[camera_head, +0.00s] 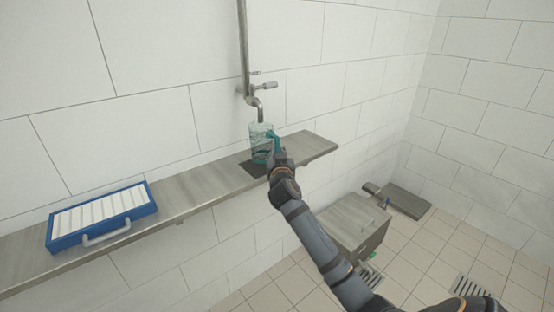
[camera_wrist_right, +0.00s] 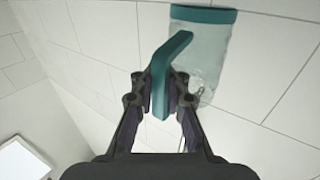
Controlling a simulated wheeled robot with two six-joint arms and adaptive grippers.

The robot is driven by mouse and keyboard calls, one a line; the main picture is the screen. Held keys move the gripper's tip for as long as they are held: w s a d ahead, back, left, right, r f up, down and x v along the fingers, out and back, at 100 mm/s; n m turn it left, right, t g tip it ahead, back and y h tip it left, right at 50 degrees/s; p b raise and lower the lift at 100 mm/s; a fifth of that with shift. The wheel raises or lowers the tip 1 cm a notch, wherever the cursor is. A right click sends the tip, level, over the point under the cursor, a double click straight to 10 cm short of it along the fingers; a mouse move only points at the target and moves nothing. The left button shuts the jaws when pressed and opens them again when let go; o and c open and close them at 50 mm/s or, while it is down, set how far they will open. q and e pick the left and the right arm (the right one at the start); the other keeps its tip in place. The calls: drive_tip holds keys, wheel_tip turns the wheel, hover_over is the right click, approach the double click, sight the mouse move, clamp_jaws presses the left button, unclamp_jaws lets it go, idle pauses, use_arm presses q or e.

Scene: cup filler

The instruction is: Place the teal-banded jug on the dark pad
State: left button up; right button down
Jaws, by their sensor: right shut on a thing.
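The teal-banded jug (camera_head: 261,141) is clear with a teal handle and stands upright below the tap spout in the head view. The dark pad (camera_head: 254,168) lies on the shelf under it; I cannot tell whether the jug's base touches the pad. My right gripper (camera_head: 279,157) is at the jug's handle side. In the right wrist view the jug (camera_wrist_right: 210,60) shows its teal band, and my right gripper (camera_wrist_right: 162,97) has its fingers on both sides of the teal handle, shut on it. My left gripper is not in view.
A wall tap (camera_head: 260,103) hangs above the jug. A blue tray with white slats (camera_head: 62,246) and a grey handle sits on the left part of the shelf (camera_head: 200,197). A grey box (camera_head: 350,222) stands on the floor below. The shelf is clear between tray and pad.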

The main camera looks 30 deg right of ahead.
wheel_tip(320, 180, down, 3)
drive_tip(key=shift+f, duration=0.2)
drive_tip(key=c, duration=1.3)
unclamp_jaws()
drive_tip(key=shift+r, duration=0.1)
drive_tip(key=shift+c, duration=0.2)
drive_tip(key=shift+r, duration=0.1)
